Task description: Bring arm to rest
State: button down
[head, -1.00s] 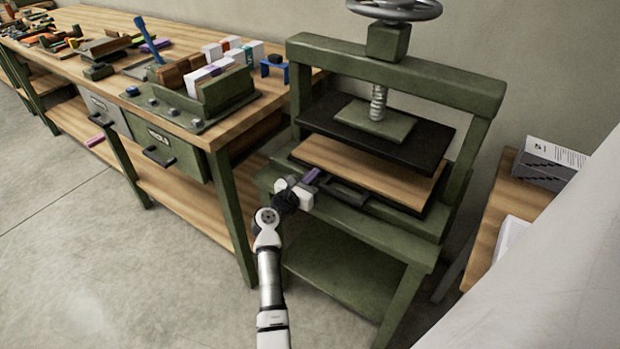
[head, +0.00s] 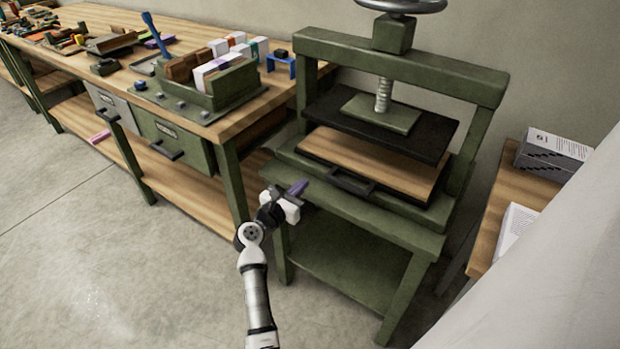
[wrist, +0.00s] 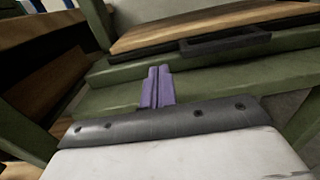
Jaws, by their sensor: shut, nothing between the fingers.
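My gripper (head: 297,188) is at the front left of the green press (head: 400,66), with its purple fingers together and nothing between them. In the wrist view the two purple fingers (wrist: 158,88) lie side by side, pointing toward the press's front edge. The press's wooden board (head: 370,165) with its dark handle (head: 350,182) lies under the raised black plate (head: 380,128). In the head view my arm reaches up from the bottom, bent at its joint.
A long wooden workbench (head: 240,117) with green legs stands to the left, holding a rack of blocks (head: 222,86) and tools. A green drawer (head: 170,140) is under it. A side table (head: 510,190) with papers stands at the right. The floor at left is clear.

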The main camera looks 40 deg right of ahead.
jog(key=shift+b+v, duration=0.3)
jog(key=shift+v, duration=2.05)
